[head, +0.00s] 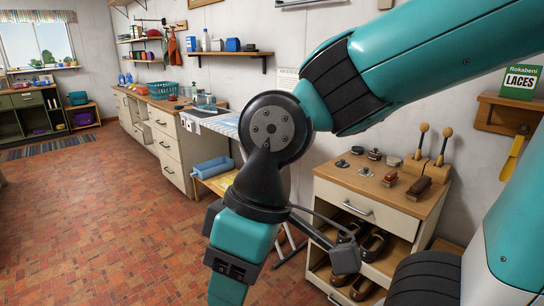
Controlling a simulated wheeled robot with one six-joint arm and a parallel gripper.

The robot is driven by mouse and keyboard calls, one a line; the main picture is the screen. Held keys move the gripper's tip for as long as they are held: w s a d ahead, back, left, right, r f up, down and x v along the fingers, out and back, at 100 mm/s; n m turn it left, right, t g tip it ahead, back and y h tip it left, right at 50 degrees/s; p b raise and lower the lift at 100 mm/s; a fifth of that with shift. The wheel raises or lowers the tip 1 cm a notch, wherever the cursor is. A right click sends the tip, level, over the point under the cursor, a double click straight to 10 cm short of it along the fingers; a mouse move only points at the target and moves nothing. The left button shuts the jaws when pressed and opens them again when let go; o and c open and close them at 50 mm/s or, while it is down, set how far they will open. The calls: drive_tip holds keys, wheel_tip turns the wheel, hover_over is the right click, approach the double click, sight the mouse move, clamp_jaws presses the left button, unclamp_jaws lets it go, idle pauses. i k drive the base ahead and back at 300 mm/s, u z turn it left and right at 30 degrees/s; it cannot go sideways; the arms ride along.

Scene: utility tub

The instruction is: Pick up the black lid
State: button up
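Several small round tins or lids lie on the wooden top of the shoe cabinet, right of my arm in the head view. A small dark disc (342,163) lies near the left end of the top. Another dark round piece (374,153) sits toward the back. I cannot tell for sure which of them is the black lid. My arm hangs down in front, left of the cabinet and apart from these pieces. Its lower end runs out of the bottom of the picture, and no gripper fingertips show.
The cabinet (365,203) holds dark shoes (374,245) on open shelves. Brushes (414,188) and two wooden-knobbed sticks (420,140) stand at the right of its top. An ironing board (222,124) and a blue tub (212,168) are behind my arm. The brick floor (110,220) at left is clear.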

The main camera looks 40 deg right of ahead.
sight(342, 164)
drive_tip(key=i, duration=1.65)
drive_tip(key=z, duration=0.55)
drive_tip(key=i, duration=0.8)
drive_tip(key=z, duration=1.55)
drive_tip(key=i, duration=0.85)
drive_tip(key=z, duration=0.75)
